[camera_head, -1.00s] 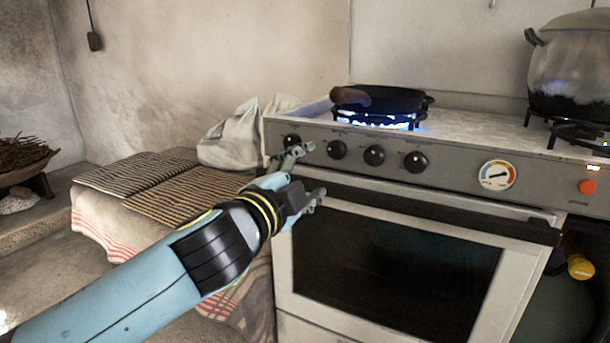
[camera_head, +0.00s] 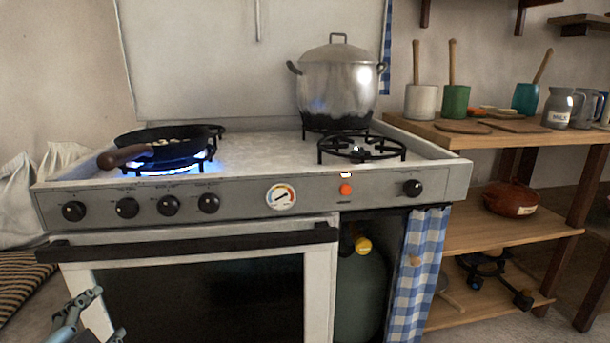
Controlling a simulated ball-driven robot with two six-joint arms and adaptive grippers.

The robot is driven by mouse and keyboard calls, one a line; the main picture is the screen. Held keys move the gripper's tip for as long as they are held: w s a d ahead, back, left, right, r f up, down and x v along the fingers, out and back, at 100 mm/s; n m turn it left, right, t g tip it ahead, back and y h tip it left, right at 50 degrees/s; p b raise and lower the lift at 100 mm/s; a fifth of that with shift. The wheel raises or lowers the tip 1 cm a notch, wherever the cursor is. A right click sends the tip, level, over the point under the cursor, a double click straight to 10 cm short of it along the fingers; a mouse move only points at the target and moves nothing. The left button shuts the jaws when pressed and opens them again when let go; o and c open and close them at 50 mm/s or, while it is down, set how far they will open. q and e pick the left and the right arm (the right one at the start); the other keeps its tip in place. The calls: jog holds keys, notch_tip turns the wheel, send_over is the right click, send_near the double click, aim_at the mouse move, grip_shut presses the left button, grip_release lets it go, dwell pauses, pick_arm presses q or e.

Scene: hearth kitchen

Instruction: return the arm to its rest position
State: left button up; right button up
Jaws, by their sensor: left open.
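My left gripper (camera_head: 103,318) shows at the bottom left of the head view, in front of the oven door (camera_head: 205,295). Its fingers are apart with nothing between them, and most of its arm is out of the picture. It is below the stove's knobs and touches none of them. My right gripper is not in view. The stove (camera_head: 250,190) has a black frying pan (camera_head: 180,147) with pale pieces in it over a lit blue flame at the left.
A large lidded pot (camera_head: 338,88) stands at the stove's back right. A gas bottle (camera_head: 360,295) and a checked curtain (camera_head: 420,270) are below. A wooden shelf (camera_head: 560,140) at the right holds jars and boards. A striped mat (camera_head: 20,280) lies at the left.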

pick_arm(q)
jog(key=s+f+n+g+h+p, duration=0.15)
jog(key=s+f+g, duration=0.25)
jog(key=s+f, duration=0.6)
jog(key=s+f+n+g+p, duration=0.25)
jog(key=s+f, duration=0.45)
jog(key=f, duration=0.6)
jog(key=s+d+f+n+g, duration=0.1)
jog(key=s+f+g, duration=0.1)
jog(key=s, duration=0.7)
jog(key=s+d+f+n+g+h+p, duration=0.1)
jog(key=s+f, duration=0.4)
jog(key=s, duration=0.5)
jog(key=s+d+f+n+g, duration=0.2)
jog(key=s+f+g, duration=0.1)
jog(key=s, duration=0.6)
jog(key=shift+s+f+n+g+p, duration=0.15)
jog(key=shift+f+n+g+p, duration=0.2)
jog(key=shift+f, duration=0.3)
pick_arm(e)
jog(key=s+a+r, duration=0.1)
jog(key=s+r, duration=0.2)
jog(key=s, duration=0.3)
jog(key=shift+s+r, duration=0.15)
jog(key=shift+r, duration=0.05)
